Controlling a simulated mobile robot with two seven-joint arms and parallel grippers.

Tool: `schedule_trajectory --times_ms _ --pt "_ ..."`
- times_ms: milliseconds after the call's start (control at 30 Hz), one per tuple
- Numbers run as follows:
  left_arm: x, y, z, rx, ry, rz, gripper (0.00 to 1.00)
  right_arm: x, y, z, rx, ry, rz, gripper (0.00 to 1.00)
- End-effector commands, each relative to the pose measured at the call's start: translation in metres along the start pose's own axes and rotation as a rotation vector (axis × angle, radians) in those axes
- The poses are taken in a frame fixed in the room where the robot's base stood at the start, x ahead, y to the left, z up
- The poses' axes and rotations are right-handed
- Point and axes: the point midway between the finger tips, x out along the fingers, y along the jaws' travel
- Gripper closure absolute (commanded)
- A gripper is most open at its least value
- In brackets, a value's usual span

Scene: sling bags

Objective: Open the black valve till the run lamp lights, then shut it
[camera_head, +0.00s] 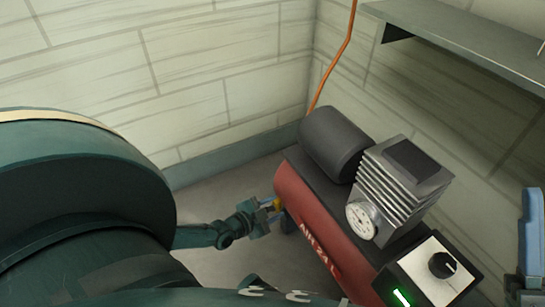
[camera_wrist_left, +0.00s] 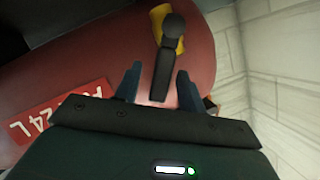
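The black valve's lever (camera_wrist_left: 163,75) sits on a yellow fitting (camera_wrist_left: 158,18) at the end of the red tank (camera_wrist_left: 75,65). In the wrist view my left gripper (camera_wrist_left: 159,72) is open, with one finger on each side of the lever and a gap showing on both sides. In the head view my left gripper (camera_head: 270,207) is at the tank's near-left end, by the yellow fitting (camera_head: 277,203); the lever is hard to make out there. A green lamp (camera_head: 401,297) glows on the control box. A blue finger of my right gripper (camera_head: 531,235) shows at the right edge.
The compressor carries a black motor (camera_head: 335,143), a finned grey block (camera_head: 412,175), a round gauge (camera_head: 361,219) and a control box with a black knob (camera_head: 442,265). An orange hose (camera_head: 335,62) runs up the corner. A grey shelf (camera_head: 465,45) juts out above right.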

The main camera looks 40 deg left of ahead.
Motion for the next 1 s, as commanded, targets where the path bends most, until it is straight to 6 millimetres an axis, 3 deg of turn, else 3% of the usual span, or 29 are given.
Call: schedule_trajectory --times_ms 200,700,1000 --pt "0.0 -0.0001 -0.0004 0.0 0.0 0.0 0.61 0.0003 0.0003 -0.0005 -0.001 0.001 0.0 0.41" --pt "-0.0002 -0.0001 -0.0003 0.0 0.0 0.0 1.0 0.0002 0.0003 -0.0004 0.0 0.0 0.0 0.41" --pt "-0.0003 0.0001 -0.0002 0.001 0.0 0.0 1.0 0.0003 0.0003 -0.0004 0.0 0.0 0.0 0.41"
